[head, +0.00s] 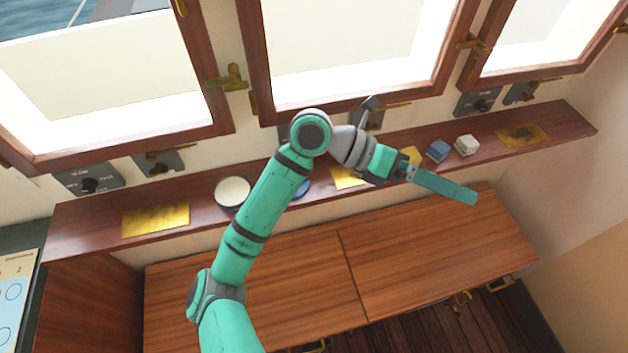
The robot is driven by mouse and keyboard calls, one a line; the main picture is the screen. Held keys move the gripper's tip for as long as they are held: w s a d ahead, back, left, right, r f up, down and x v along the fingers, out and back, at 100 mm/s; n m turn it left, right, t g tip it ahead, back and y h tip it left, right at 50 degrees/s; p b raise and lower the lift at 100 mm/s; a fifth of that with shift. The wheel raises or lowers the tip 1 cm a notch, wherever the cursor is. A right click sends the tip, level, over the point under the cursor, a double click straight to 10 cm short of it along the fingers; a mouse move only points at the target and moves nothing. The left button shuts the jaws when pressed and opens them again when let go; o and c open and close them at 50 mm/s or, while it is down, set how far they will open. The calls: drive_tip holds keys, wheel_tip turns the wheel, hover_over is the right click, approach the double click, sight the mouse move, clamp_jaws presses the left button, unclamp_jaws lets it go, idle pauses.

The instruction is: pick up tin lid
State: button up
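A round white-topped tin (232,192) with a dark blue side stands on the wooden shelf, left of my arm. A blue rounded thing (303,188) shows beside my arm on the shelf, mostly hidden by the arm. I cannot tell whether either one is the tin lid. My gripper (408,172) is over the right half of the shelf, well to the right of both. A long flat teal piece extends from it to the right. The gripper is seen from above and its fingers are not clear.
A blue cube (438,150) and a white cube (467,145) sit right of my gripper. Brass plates (156,219) lie along the narrow shelf (80,225). Window frames and latches rise behind it. The lower wooden cabinet top (430,245) is bare.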

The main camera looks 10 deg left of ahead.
drive_tip(key=w+a+f+n+t+y, duration=0.1)
drive_tip(key=w+a+f+y, duration=0.25)
drive_tip(key=a, duration=0.35)
drive_tip(key=w+a+f+t+y, duration=0.1)
drive_tip(key=w+a+f+y, duration=0.1)
drive_tip(key=a+f+y, duration=0.35)
drive_tip(key=a+y, duration=0.1)
drive_tip(key=a, duration=0.5)
drive_tip(key=w+a+n+y, duration=0.1)
drive_tip(key=a+y, duration=0.1)
drive_tip(key=a, duration=0.4)
drive_tip(key=w+a+r+n+t+y, duration=0.1)
drive_tip(key=a, duration=0.5)
drive_tip(key=shift+w+a+y, duration=0.1)
drive_tip(key=shift+a+y, duration=0.1)
drive_tip(key=shift+y, duration=0.2)
drive_tip(key=shift+a+f, duration=0.1)
drive_tip(key=shift+f, duration=0.2)
drive_tip(key=shift+w+d+f, duration=0.15)
drive_tip(key=shift+f, duration=0.95)
drive_tip(key=shift+w+d+f, duration=0.1)
drive_tip(key=shift+f, duration=1.05)
drive_tip(key=shift+w+d+f, duration=0.15)
drive_tip(key=shift+f, duration=0.95)
drive_tip(key=c, duration=1.1)
